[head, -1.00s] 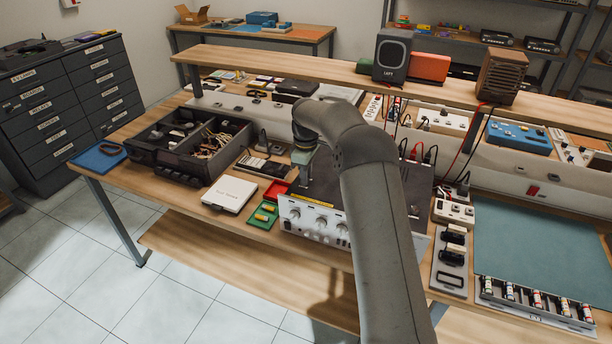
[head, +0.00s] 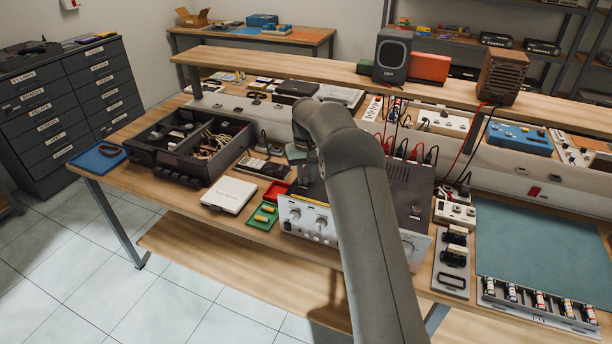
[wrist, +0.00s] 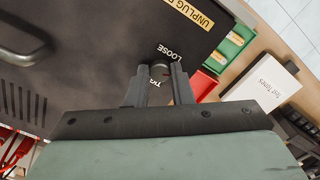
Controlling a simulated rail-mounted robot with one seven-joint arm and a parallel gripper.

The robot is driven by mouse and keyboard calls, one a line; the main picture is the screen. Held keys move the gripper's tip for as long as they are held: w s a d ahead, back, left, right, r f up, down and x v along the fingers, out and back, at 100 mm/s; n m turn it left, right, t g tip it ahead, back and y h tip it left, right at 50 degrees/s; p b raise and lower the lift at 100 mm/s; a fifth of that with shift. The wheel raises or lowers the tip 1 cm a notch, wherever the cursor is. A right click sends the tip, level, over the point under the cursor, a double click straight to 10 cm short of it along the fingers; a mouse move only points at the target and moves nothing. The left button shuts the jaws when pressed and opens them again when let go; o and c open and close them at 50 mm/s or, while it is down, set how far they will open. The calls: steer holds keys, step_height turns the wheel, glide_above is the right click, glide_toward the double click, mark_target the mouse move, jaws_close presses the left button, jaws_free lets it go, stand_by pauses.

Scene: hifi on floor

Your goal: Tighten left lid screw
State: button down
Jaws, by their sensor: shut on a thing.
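The hifi amplifier (head: 308,220) has a silver front with knobs and a dark lid (head: 408,190), partly hidden behind my arm. In the wrist view the dark lid (wrist: 95,75) fills the upper left. The left lid screw (wrist: 158,70) is a small dark round head between my fingertips, by the white words "LOOSE" and, partly covered, "TIGHT". My gripper (wrist: 160,74) is shut on this screw, one finger on each side. In the head view my gripper (head: 304,170) is at the lid's left side, its fingertips hard to make out.
A yellow "UNPLUG" label (wrist: 188,12) lies on the lid. Left of the amplifier are a green tray (head: 264,215), a red tray (head: 276,191), a white box (head: 229,194) and a black parts bin (head: 190,150). Red cables (head: 400,148) hang behind it.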

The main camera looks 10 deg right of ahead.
steer(key=m, duration=0.6)
steer(key=shift+r, duration=0.1)
steer(key=m, duration=0.7)
steer(key=shift+m+p, duration=0.3)
steer(key=shift+m, duration=0.1)
steer(key=m, duration=0.4)
steer(key=m+p, duration=0.1)
steer(key=m, duration=0.4)
steer(key=c, duration=1.3)
jaws_free()
